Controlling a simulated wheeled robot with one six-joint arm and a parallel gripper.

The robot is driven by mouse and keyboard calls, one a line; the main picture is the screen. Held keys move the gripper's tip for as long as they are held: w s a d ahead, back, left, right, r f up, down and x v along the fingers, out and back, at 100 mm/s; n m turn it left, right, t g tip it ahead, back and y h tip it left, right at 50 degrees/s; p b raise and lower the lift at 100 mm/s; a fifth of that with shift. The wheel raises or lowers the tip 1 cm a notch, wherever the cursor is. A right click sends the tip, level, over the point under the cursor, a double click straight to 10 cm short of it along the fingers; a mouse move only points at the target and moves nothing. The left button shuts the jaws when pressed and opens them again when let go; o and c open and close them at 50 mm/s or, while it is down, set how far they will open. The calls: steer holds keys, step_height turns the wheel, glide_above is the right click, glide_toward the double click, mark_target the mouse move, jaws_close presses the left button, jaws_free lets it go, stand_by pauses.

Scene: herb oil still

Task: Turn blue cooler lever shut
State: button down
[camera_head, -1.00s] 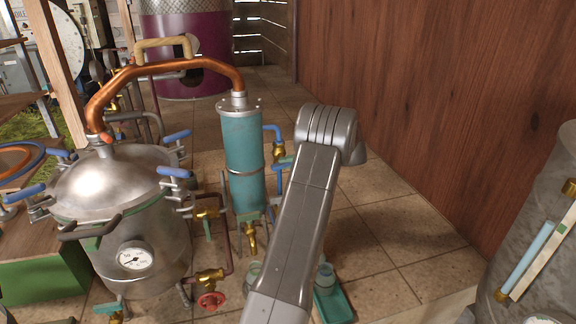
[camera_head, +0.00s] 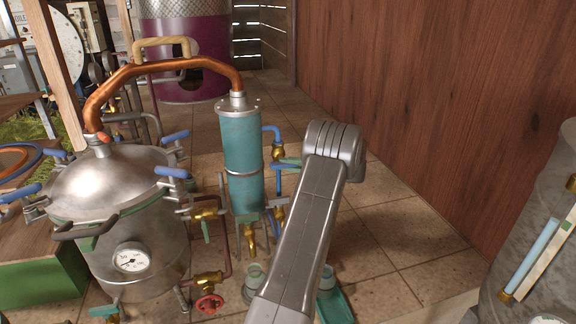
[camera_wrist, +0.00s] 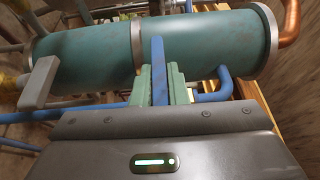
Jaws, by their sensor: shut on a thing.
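The cooler is an upright teal cylinder (camera_head: 241,155) beside the steel still pot (camera_head: 115,210). It fills the upper part of the wrist view (camera_wrist: 200,45). My gripper (camera_wrist: 161,88) has its green fingers shut on the blue lever (camera_wrist: 158,58), whose free part sticks out beyond the fingertips in front of the cooler's side. In the head view my grey arm reaches to the right side of the cooler, and the lever and fingertips are mostly hidden there. A blue pipe with a brass valve (camera_head: 277,153) runs down that side.
A copper pipe (camera_head: 165,65) arches from the pot to the cooler top. A red handwheel (camera_head: 209,302) and brass valves (camera_head: 208,214) sit between them. A wooden wall (camera_head: 440,110) stands at right, a metal tank (camera_head: 545,240) at front right.

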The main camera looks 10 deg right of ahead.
steer(key=c, duration=1.5)
jaws_free()
steer(key=shift+o, duration=0.2)
steer(key=shift+d, duration=0.1)
steer(key=p+v, duration=0.2)
steer(key=v, duration=0.9)
steer(key=shift+d+r, duration=0.25)
steer(key=shift+d, duration=0.05)
steer(key=d+p, duration=0.1)
steer(key=p, duration=0.3)
steer(key=shift+s, duration=0.15)
steer(key=shift+s+d+p, duration=0.1)
steer(key=shift+d+p, duration=0.1)
steer(key=shift+p, duration=0.95)
steer(key=p, duration=0.3)
steer(key=shift+s+d+f, duration=0.2)
steer(key=shift+f, duration=0.05)
